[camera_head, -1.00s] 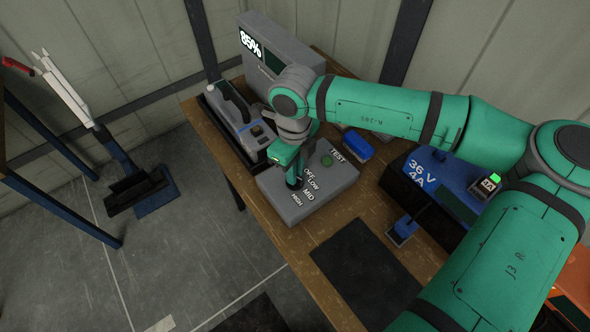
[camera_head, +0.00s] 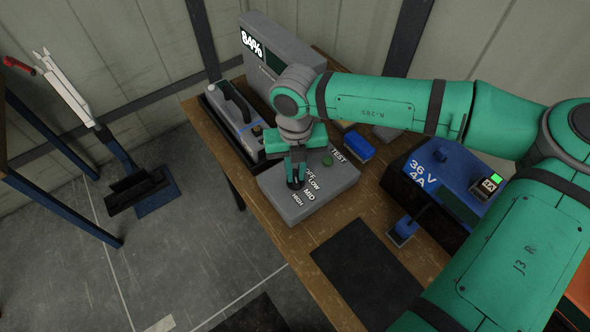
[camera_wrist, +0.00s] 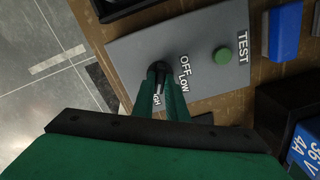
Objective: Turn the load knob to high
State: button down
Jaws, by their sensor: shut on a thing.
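The load knob (camera_wrist: 160,67) is a small dark knob on a grey sloped box (camera_head: 335,195). My gripper (camera_head: 294,178) points down over the box and is shut on the knob. In the wrist view my gripper's (camera_wrist: 160,78) green fingers stand on either side of the knob. The labels OFF, LOW and part of HIGH show around it there; the fingers cover MID. A pale mark on the knob's near side seems to face the HIGH label, but the fingers partly hide it. A green TEST button (camera_wrist: 222,55) sits beside the labels.
A grey display unit (camera_head: 285,50) reading 84% stands behind. A battery-like grey pack in a dark tray (camera_head: 215,110) is left of the box. A blue block (camera_head: 358,147) and a blue 36 V 4A unit (camera_head: 440,175) are right. A dark mat (camera_head: 365,270) lies in front.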

jog(key=shift+w+m, duration=0.1)
jog(key=shift+m, duration=0.3)
jog(key=shift+d, duration=0.2)
jog(key=c, duration=1.8)
grip_release()
jog(key=shift+a, duration=0.15)
jog(key=shift+o, duration=0.2)
jog(key=shift+a, duration=0.1)
